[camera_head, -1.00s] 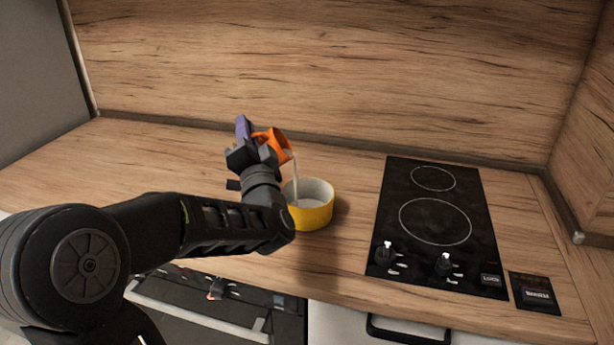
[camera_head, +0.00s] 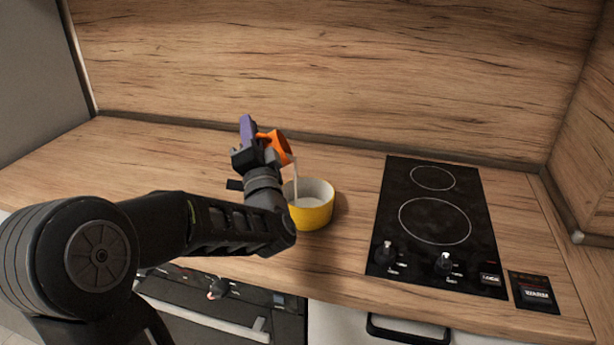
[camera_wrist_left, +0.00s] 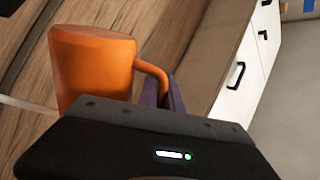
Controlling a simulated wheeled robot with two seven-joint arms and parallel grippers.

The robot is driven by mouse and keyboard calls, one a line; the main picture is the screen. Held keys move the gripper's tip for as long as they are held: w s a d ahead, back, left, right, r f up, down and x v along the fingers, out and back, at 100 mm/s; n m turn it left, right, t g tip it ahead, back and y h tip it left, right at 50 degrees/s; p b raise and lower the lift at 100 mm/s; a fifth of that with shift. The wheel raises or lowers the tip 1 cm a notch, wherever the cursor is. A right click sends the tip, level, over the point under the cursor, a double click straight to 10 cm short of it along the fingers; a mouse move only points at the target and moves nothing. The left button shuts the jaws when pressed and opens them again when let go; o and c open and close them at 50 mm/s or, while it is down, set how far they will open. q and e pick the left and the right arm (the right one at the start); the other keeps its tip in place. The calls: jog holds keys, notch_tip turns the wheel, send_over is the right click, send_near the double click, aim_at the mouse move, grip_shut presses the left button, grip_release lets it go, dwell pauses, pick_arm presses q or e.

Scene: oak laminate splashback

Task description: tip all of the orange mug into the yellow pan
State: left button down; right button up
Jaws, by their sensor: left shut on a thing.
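The orange mug (camera_head: 279,146) is held in the air, tilted steeply, just above and left of the yellow pan. A thin pale stream runs from its rim down into the yellow pan (camera_head: 312,215). The pan stands upright on the counter with whitish contents inside. My left gripper (camera_head: 256,140) is shut on the mug, on its handle side. In the left wrist view the mug (camera_wrist_left: 90,65) shows its base and side, with its handle running to the purple finger (camera_wrist_left: 165,95). The mug's inside is hidden. My right gripper is not in view.
A black two-ring hob (camera_head: 435,220) with knobs lies to the right of the pan on the wooden counter (camera_head: 130,165). A wooden splashback (camera_head: 330,70) rises close behind. An oven front (camera_head: 215,310) is below the counter edge. The counter's left part is clear.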

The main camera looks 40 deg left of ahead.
aim_at(272, 137)
pick_arm(q)
jog(key=shift+w+d+m+t+h+p, duration=0.15)
jog(key=shift+w+d+m+t, duration=0.2)
jog(key=shift+m, duration=0.3)
jog(key=shift+w+d+m+t+h+p, duration=0.1)
jog(key=shift+d+m+t+h+p, duration=0.1)
jog(key=shift+m+t, duration=0.35)
dwell(0.3)
jog(key=shift+w+d+r+m+t+p, duration=0.2)
jog(key=shift+w+d+r+m+p, duration=0.1)
jog(key=shift+w+d+m+p, duration=0.3)
jog(key=shift+w+d+r+m+t+p, duration=0.2)
jog(key=shift+w+d+r+m+p, duration=0.15)
jog(key=shift+d+m, duration=0.45)
